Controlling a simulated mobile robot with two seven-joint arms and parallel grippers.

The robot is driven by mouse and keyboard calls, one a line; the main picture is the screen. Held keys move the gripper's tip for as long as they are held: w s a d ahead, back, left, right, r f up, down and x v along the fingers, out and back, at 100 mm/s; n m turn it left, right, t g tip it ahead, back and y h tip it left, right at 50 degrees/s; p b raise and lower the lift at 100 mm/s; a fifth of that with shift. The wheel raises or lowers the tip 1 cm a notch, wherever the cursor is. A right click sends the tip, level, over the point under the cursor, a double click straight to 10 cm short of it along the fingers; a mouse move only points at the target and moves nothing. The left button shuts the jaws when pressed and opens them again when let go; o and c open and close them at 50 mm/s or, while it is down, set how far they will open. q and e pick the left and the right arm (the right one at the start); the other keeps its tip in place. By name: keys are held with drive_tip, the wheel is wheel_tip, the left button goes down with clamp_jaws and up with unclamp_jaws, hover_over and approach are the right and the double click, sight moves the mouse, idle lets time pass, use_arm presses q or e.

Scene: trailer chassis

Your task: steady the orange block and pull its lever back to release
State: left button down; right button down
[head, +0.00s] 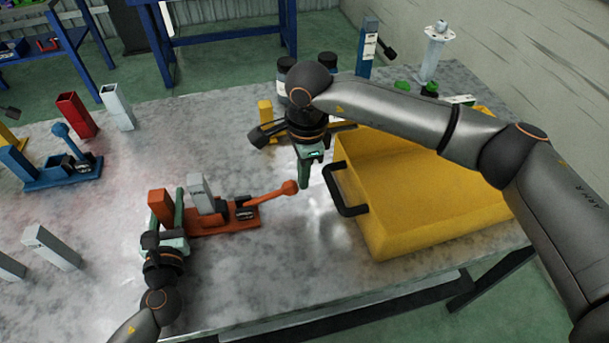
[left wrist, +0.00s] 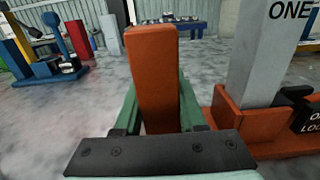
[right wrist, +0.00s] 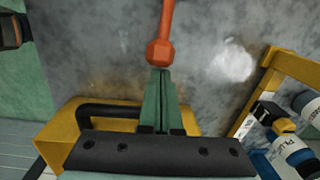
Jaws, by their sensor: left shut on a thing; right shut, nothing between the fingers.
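The orange block (head: 230,220) lies on the metal table, with a grey post (head: 200,193) standing in it; "ONE" shows on this post in the left wrist view (left wrist: 262,60). Its orange upright (head: 159,206) is at its left end. My left gripper (head: 170,215) is shut on that upright, one green finger on each side in the left wrist view (left wrist: 152,75). The orange lever (head: 268,197) leans to the right and ends in a knob (head: 290,187). My right gripper (head: 304,184) is shut and empty just right of the knob. In the right wrist view, the knob (right wrist: 160,53) is at its fingertips; I cannot tell whether they touch.
A yellow bin (head: 420,225) with a black handle (head: 345,192) stands close right of my right gripper. A yellow block (head: 265,112) is partly behind my right arm.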

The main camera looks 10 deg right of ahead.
drive_tip(key=shift+a+r, duration=0.1)
drive_tip(key=shift+r, duration=0.1)
drive_tip(key=shift+s+a+r, duration=0.1)
drive_tip(key=shift+a+r, duration=0.45)
drive_tip(key=shift+r, duration=0.2)
drive_tip(key=shift+s+a+r, duration=0.1)
drive_tip(key=shift+a+r, duration=0.45)
drive_tip(key=shift+r, duration=0.15)
drive_tip(key=s+a+r, duration=0.1)
drive_tip(key=a+r, duration=0.2)
drive_tip(key=a, duration=0.4)
drive_tip(key=shift+a+r, duration=0.15)
drive_tip(key=shift+r, duration=0.35)
drive_tip(key=shift+w+r, duration=0.15)
drive_tip(key=shift+r, duration=0.6)
drive_tip(key=shift+r, duration=0.1)
drive_tip(key=s+a+r, duration=0.1)
drive_tip(key=a+r, duration=0.4)
drive_tip(key=a, duration=0.3)
drive_tip(key=shift+r, duration=0.15)
